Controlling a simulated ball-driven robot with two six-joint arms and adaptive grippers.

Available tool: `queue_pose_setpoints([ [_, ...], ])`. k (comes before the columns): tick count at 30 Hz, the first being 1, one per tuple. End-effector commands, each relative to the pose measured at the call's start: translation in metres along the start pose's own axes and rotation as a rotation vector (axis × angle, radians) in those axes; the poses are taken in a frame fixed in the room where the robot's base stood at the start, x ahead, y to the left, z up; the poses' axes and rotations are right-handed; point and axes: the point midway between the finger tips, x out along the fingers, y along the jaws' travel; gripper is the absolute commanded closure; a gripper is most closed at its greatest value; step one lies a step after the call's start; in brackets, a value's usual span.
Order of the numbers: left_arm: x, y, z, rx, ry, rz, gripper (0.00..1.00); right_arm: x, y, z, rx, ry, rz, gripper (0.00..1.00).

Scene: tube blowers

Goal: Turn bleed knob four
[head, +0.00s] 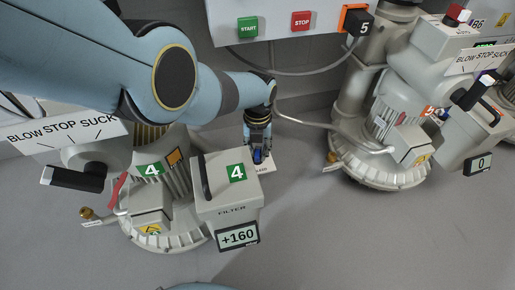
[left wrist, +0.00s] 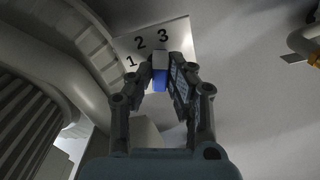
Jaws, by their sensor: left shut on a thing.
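My left arm comes in from the left in the head view, and my left gripper (head: 258,152) points down behind the filter box marked 4 (head: 215,170). In the left wrist view the two fingers (left wrist: 165,75) are closed on a small knob with a pale top and blue side (left wrist: 160,79). Only a little blue of the knob (head: 258,157) shows in the head view, the rest is hidden by the gripper. Behind it is a white dial plate (left wrist: 183,37) with numbers 1, 2 and 3. Which number the knob points to I cannot tell. My right gripper is out of view.
Blower 4 has a black-handled BLOW STOP SUCK lever (head: 75,178) and a display reading +160 (head: 237,235). A second blower (head: 385,150), with a display reading 0 (head: 478,164), stands at right. A panel with START and STOP buttons (head: 275,24) is above. Grey floor is clear between the blowers.

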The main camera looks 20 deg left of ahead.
Motion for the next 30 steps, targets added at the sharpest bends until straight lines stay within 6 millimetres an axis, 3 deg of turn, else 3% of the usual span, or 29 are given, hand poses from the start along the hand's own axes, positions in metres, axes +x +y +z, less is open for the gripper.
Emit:
queue_pose_setpoints([
  [10,0.0007,0.0000,-0.0009,0.001,0.002,0.000,1.00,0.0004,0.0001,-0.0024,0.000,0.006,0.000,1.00],
  [11,0.0007,0.0000,-0.0009,0.001,0.002,0.000,0.80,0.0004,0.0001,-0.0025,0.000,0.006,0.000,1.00],
  [15,0.0006,0.0000,-0.0007,0.000,0.001,0.000,0.62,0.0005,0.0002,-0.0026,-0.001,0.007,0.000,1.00],
  [30,-0.0086,-0.0012,0.0010,0.000,-0.002,-0.001,0.62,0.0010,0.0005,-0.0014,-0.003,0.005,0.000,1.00],
])
